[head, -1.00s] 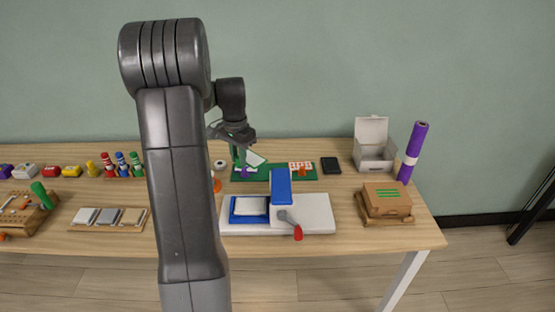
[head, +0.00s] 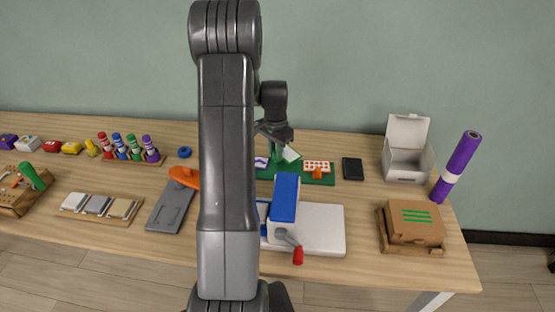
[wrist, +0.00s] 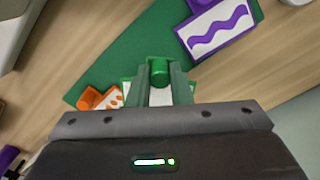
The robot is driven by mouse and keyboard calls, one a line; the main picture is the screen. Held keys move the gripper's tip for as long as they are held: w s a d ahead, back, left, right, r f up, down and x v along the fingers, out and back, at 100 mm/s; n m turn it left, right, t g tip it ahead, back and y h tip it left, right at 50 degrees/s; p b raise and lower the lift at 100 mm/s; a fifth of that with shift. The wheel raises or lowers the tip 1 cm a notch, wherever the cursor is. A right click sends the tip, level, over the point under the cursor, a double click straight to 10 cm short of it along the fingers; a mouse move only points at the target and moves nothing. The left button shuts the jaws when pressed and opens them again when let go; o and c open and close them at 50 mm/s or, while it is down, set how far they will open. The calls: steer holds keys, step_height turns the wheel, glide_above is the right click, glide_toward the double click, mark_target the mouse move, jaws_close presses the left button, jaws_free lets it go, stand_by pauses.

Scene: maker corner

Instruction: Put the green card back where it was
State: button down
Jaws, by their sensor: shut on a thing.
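My gripper (wrist: 161,88) is shut on the green card's green knob (wrist: 160,70). The green card has a white face and green edge; most of it is hidden behind the fingers in the wrist view. In the head view the green card (head: 290,153) hangs tilted below my gripper (head: 276,143), over the back part of the green board (head: 328,181). The board also shows in the wrist view (wrist: 135,45). The purple card (wrist: 218,28) and the orange card (wrist: 88,97) lie on the board, on either side of the held card. I cannot tell the gap beneath it.
A blue and white press (head: 318,230) with a red-tipped handle stands in front of the board. A black flat item (head: 353,169), an open white box (head: 406,160) and a purple roll (head: 457,165) are to the right. Several markers (head: 128,147) stand left.

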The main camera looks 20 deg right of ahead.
steer(key=shift+f, duration=2.05)
steer(key=shift+f, duration=0.1)
steer(key=c, duration=1.3)
jaws_free()
step_height(320, 180, up, 12)
steer(key=shift+r, duration=0.15)
steer(key=shift+f, duration=4.3)
